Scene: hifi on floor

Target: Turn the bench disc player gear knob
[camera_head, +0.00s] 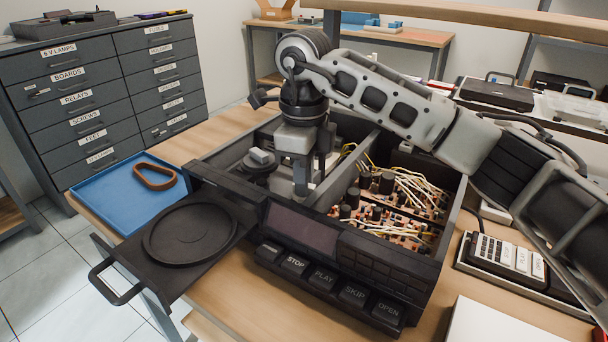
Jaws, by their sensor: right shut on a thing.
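The bench disc player (350,262) is a dark box with its top off on the wooden bench. Its disc tray (190,232) is out at the front left, with a round platter and no disc on it. My right gripper (312,182) reaches down into the open left bay of the player. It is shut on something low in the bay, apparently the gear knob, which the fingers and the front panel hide. A dark round part with a grey block (260,160) sits just left of the fingers. My left gripper is not in view.
A circuit board with wires and capacitors (400,200) fills the right bay, behind a divider. A blue tray (125,195) with a brown belt loop (155,176) lies left. A keypad device (510,262) stands right. Front buttons (323,280) line the player's lower edge.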

